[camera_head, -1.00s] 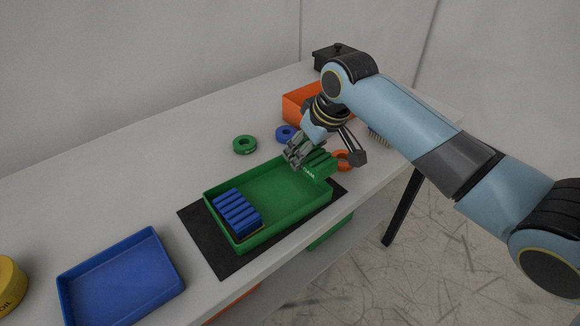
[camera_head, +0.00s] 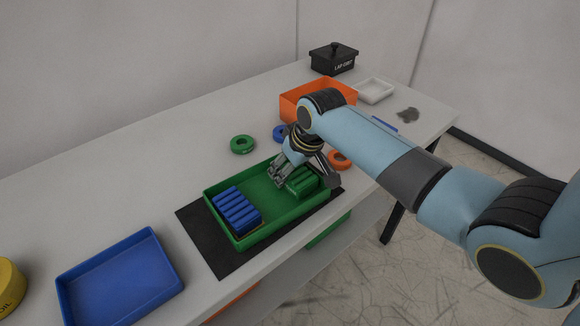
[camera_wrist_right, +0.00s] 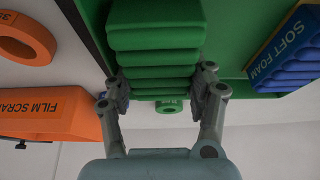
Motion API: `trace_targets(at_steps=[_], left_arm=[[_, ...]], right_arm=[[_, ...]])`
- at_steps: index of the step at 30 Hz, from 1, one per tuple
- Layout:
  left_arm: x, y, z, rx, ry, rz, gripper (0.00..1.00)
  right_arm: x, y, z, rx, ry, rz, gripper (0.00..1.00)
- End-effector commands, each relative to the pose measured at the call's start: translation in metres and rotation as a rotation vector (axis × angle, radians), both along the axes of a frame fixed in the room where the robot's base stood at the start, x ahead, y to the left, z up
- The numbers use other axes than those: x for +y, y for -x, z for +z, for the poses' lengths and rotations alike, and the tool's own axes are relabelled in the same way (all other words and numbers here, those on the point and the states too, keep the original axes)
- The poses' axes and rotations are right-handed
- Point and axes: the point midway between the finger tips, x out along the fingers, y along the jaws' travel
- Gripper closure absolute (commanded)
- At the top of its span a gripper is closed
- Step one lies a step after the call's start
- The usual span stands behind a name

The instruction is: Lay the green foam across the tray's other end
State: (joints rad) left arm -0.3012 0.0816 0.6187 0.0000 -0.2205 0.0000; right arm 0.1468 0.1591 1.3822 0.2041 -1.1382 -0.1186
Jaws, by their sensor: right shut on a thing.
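The green foam (camera_head: 302,182) is a ribbed block at the right end of the green tray (camera_head: 272,227). My right gripper (camera_head: 281,176) is shut on it, with a finger on either side in the right wrist view (camera_wrist_right: 165,92). The foam appears low inside the tray; whether it touches the floor cannot be told. The blue foam (camera_head: 237,210), ribbed too, lies across the tray's left end and shows in the wrist view with the words SOFT FOAM (camera_wrist_right: 290,50). Bare tray floor lies between the two foams. My left gripper is not in view.
The tray stands on a black mat (camera_head: 212,245). An empty blue tray (camera_head: 122,280) is at the front left. A green ring (camera_head: 243,145), a blue ring (camera_head: 280,132) and an orange ring (camera_head: 340,160) lie around the far side. An orange bin (camera_head: 318,100) stands behind.

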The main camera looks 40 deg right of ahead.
Motion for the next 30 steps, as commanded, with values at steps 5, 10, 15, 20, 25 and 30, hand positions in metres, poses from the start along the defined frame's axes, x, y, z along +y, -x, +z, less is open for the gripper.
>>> trace_targets(at_steps=[5,10,15,20,25,30], left_arm=[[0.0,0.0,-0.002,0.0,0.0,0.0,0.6],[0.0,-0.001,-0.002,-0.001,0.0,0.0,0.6],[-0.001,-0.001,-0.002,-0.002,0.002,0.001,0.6],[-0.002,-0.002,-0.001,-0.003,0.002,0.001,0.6],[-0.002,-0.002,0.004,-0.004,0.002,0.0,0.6],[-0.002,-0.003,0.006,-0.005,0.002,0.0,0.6]], right_arm=[[-0.002,0.002,-0.008,0.005,0.003,-0.001,0.62],[-0.002,0.002,-0.007,0.005,0.003,-0.001,0.25],[-0.001,0.001,-0.007,0.003,0.002,-0.001,0.2],[-0.001,0.001,-0.004,0.002,0.002,-0.001,0.2],[-0.002,0.005,0.017,0.0,0.003,0.001,0.2],[-0.003,0.02,0.053,-0.002,0.005,0.001,0.2]])
